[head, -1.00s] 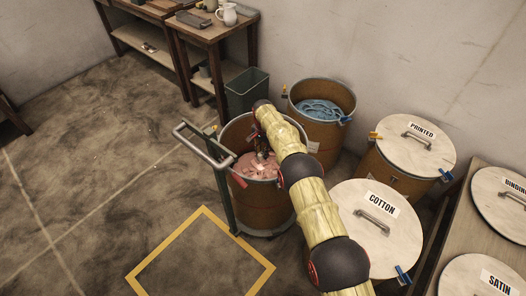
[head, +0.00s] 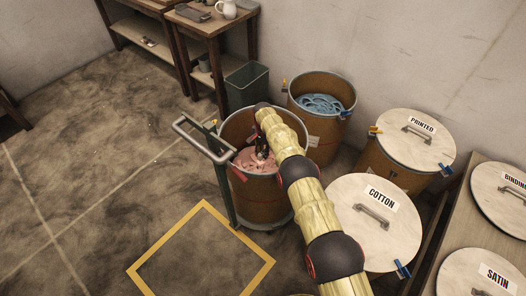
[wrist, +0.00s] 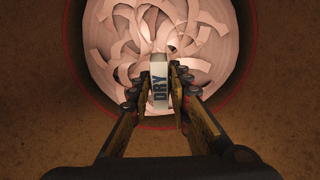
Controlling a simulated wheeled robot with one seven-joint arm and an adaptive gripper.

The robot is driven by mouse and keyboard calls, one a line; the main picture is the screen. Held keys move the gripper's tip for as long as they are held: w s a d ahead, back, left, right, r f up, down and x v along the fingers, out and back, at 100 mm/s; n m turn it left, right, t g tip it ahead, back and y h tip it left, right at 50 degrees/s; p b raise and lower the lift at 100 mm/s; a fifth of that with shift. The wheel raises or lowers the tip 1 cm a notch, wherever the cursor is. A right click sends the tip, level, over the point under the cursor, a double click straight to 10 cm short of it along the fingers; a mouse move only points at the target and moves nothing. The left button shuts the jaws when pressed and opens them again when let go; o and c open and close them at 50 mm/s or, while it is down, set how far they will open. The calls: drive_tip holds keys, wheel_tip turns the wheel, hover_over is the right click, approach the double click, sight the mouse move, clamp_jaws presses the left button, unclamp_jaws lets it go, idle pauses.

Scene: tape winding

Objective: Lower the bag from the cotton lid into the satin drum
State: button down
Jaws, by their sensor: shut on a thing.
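My gripper (head: 262,152) reaches down inside an open brown drum (head: 264,205) holding loose pink strips (head: 250,160). In the wrist view my gripper (wrist: 163,82) is shut on a small white bag (wrist: 159,85) with "DRY" on it. The bag is above the pink strips (wrist: 205,45); whether it touches them cannot be told. The cotton lid (head: 350,215) lies at the right, with nothing on it but its handle and label. The lid marked satin (head: 460,272) lies on the right-hand table. No name shows on the pink-strip drum.
A drum with blue coils (head: 320,103) stands behind, and a drum under the printed lid (head: 415,128) stands at the right. A metal push handle (head: 203,138) stands at the drum's left. A green bin (head: 246,86) is behind. The yellow floor square (head: 160,245) is empty.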

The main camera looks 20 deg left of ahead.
drive_tip(key=shift+f, duration=3.25)
